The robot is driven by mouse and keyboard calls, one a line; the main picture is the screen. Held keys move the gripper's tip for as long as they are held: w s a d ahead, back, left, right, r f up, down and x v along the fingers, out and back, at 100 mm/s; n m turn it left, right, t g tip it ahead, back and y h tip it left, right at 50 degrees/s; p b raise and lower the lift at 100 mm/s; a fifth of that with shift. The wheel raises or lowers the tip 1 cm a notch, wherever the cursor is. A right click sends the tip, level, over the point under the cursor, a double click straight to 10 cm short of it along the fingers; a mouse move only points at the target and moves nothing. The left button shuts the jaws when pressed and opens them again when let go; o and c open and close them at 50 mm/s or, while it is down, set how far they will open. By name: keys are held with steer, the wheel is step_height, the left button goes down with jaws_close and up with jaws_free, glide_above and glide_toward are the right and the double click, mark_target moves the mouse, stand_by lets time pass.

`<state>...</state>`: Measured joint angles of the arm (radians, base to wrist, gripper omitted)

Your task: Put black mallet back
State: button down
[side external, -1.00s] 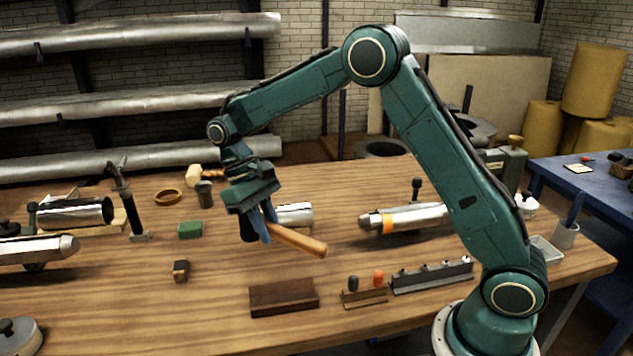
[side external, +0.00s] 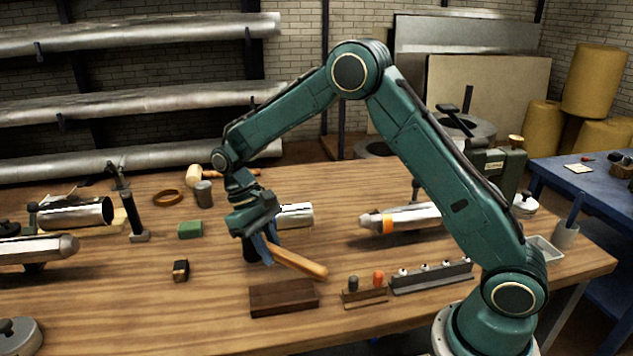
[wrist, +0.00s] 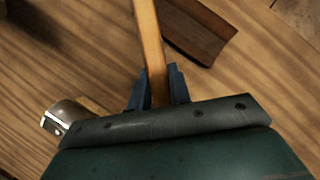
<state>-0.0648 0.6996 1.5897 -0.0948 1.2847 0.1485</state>
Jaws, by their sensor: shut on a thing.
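My gripper (side external: 264,250) is shut on the wooden handle of the black mallet (side external: 300,263), just above the bench. The handle slants down to the right, and the dark head (side external: 250,251) is at the left, partly hidden behind the fingers. In the wrist view the handle (wrist: 149,35) runs up between the two blue fingers (wrist: 158,88); the head is hidden there. A dark brown wooden block (side external: 284,297) lies on the bench in front of the mallet, apart from it. It also shows in the wrist view (wrist: 200,32).
A metal pipe piece (side external: 297,215) lies behind my gripper. A pale-headed mallet (side external: 195,176) lies at the back. A green block (side external: 190,230) and a small dark block (side external: 181,270) sit to the left. A small rack (side external: 364,297) and a long rack (side external: 432,277) stand to the right.

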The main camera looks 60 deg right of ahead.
steer(key=shift+f, duration=1.15)
steer(key=shift+f, duration=0.15)
steer(key=c, duration=1.3)
jaws_free()
steer(key=shift+v, duration=3.9)
steer(key=shift+s, duration=0.1)
